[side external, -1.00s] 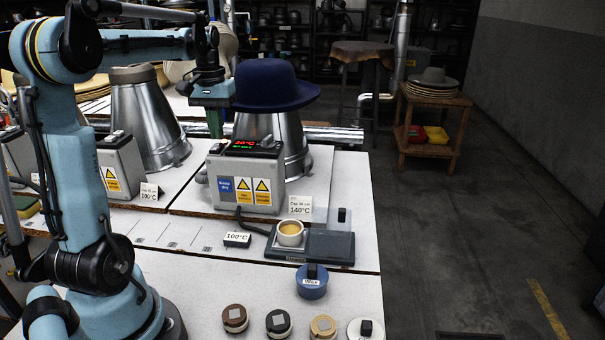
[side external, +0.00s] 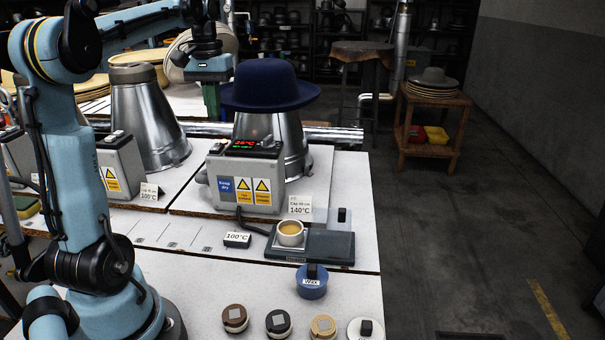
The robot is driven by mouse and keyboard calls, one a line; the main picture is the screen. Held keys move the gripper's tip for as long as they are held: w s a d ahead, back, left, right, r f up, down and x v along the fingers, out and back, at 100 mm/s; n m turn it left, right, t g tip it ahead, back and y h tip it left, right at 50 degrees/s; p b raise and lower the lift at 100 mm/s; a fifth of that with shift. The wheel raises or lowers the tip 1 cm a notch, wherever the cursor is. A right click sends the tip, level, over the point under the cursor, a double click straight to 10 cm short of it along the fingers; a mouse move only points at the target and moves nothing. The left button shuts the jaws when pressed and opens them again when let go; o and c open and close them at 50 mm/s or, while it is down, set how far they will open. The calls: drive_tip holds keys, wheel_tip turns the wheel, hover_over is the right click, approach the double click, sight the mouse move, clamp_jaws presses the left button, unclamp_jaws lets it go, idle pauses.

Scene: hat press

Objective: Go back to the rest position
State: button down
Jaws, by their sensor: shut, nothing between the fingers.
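My gripper (side external: 209,70) is raised at the upper left of the hat, apart from it and empty. It is shut, though its fingertips are hard to make out. The dark blue felt hat (side external: 268,84) sits on the right-hand metal cone (side external: 285,150), its brim spread out over the cone's top. My arm reaches across from the left at the height of the hat's crown or above.
A control box (side external: 245,180) with a red display stands before the cone. Another cone (side external: 150,125) stands left.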

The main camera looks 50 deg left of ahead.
drive_tip(key=d+f+m+t, duration=0.3)
drive_tip(key=d+f+m, duration=0.1)
drive_tip(key=d, duration=1)
drive_tip(key=d+f+m+t, duration=0.4)
drive_tip(key=d+f, duration=0.3)
drive_tip(key=d, duration=0.6)
drive_tip(key=shift+s+d+f+m, duration=0.15)
drive_tip(key=shift+s+d+m, duration=0.2)
drive_tip(key=shift+s+m, duration=0.15)
drive_tip(key=shift+w, duration=0.1)
drive_tip(key=w+a+r+n+g+y, duration=0.1)
drive_tip(key=w+a+r+n+g, duration=0.3)
drive_tip(key=a+r+n, duration=0.9)
drive_tip(key=s+a+r+n+g, duration=0.1)
drive_tip(key=s+a+r+n, duration=0.1)
drive_tip(key=a+n, duration=0.4)
drive_tip(key=s+a+r+n+g+h, duration=0.1)
drive_tip(key=s+a+r+n+g, duration=0.1)
drive_tip(key=a+n, duration=0.5)
drive_tip(key=shift+s+r+n, duration=0.35)
drive_tip(key=shift+r+n, duration=0.15)
drive_tip(key=shift+r, duration=0.25)
